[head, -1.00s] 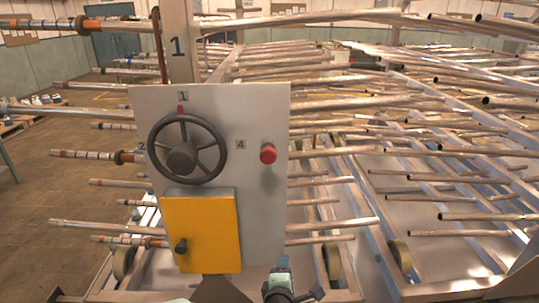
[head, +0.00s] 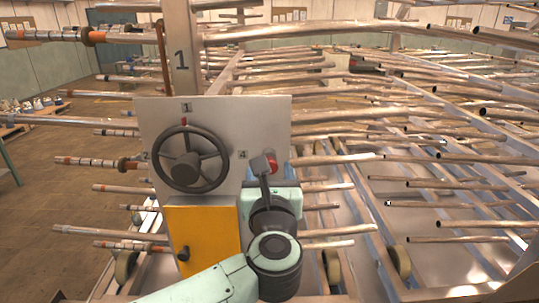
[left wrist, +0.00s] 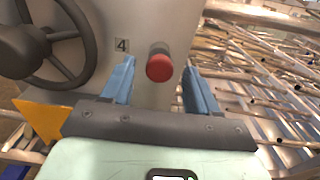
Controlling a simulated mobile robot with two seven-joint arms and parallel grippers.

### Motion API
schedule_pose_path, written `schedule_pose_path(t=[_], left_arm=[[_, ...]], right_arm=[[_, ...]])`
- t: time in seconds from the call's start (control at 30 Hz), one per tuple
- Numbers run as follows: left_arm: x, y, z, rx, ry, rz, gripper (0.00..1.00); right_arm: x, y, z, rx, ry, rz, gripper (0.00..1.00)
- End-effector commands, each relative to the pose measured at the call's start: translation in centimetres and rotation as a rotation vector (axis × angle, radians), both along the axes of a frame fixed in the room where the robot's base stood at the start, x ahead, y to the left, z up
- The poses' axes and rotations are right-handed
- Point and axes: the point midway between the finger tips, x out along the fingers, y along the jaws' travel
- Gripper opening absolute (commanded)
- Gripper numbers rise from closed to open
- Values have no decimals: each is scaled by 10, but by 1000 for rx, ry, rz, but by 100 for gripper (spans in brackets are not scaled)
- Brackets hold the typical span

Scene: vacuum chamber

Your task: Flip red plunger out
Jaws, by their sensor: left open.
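The red plunger (head: 271,163) sticks out of the right side of the grey panel (head: 220,115), beside the label 4. In the head view it is partly hidden by my left gripper (head: 268,172), which is in front of it. In the left wrist view the red plunger (left wrist: 160,66) shows its round red end on a grey stem. The two blue fingers of my left gripper (left wrist: 160,88) are open, one on each side of the plunger and apart from it. My right gripper is not in view.
A dark handwheel (head: 190,158) is on the panel left of the plunger, and a yellow door (head: 203,235) with a dark knob is below it. Racks of metal pipes (head: 440,150) extend behind and to the right. Open floor lies at the left.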

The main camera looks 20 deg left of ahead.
Motion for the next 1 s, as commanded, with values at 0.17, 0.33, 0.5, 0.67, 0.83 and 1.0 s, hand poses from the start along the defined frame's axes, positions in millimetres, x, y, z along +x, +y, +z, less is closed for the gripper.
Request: schedule_pose_path(t=[0.17, 0.33, 0.5, 0.67, 0.83, 1.0], left_arm=[[31, 9, 2, 1, 1, 1, 59], [46, 13, 1, 2, 1, 0, 59], [49, 14, 0, 2, 1, 0, 59], [49, 14, 0, 2, 1, 0, 59], [49, 14, 0, 2, 1, 0, 11], [49, 14, 0, 2, 1, 0, 0]], right_arm=[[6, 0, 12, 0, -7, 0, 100], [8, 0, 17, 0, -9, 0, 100], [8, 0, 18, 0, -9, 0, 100], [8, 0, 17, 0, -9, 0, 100], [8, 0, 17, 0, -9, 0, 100], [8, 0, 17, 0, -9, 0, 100]])
